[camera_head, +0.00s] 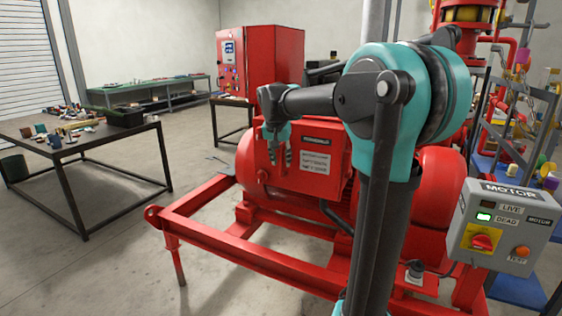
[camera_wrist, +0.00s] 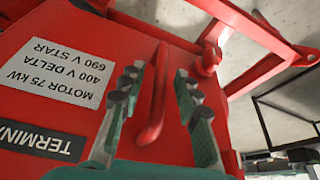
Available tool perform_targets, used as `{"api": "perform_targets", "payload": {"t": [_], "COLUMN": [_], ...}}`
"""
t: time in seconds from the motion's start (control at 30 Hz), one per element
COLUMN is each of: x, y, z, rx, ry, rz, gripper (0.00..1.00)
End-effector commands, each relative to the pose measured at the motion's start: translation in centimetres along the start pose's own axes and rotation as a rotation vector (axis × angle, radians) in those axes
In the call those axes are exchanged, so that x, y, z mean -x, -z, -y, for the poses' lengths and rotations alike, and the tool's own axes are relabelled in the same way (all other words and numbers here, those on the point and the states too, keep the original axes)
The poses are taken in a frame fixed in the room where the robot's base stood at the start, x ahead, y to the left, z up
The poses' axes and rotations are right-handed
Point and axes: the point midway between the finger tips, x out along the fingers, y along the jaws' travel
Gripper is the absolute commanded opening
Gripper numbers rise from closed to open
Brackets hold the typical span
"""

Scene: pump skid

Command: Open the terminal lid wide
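The red terminal lid (camera_head: 313,163) carries a white motor label and a dark terminal plate. It sits on the front of the red motor (camera_head: 427,190) and looks closed, though my arm hides part of its right side. In the wrist view the lid (camera_wrist: 50,35) fills the left half, with a raised red bar handle (camera_wrist: 151,132) near its edge. My gripper (camera_wrist: 157,76) is open, with one finger on each side of the handle and gaps visible on both sides. In the head view my gripper (camera_head: 280,157) hangs at the lid's left end.
A grey motor control box (camera_head: 503,228) at right has its green DEAD lamp lit and the LIVE lamp dark. Red skid rails (camera_head: 245,254) run in front of the motor. A cluttered table (camera_head: 90,147) stands at left, with open floor between.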

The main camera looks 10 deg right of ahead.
Motion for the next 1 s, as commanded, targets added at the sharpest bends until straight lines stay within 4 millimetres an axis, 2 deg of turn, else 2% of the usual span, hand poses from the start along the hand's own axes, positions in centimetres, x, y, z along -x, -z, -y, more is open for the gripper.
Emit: {"api": "perform_targets", "payload": {"t": [0.13,0.4,0.67,1.0], "x": [-0.74,-0.82,-0.80,-0.79], "y": [-0.03,-0.03,-0.03,-0.03], "z": [-0.04,-0.02,-0.02,-0.02], "rx": [0.000,0.000,0.000,0.000], "ry": [0.000,0.000,0.000,0.000], "rz": [0.000,0.000,0.000,0.000], "gripper": [0.33,0.33,0.00,0.00]}}
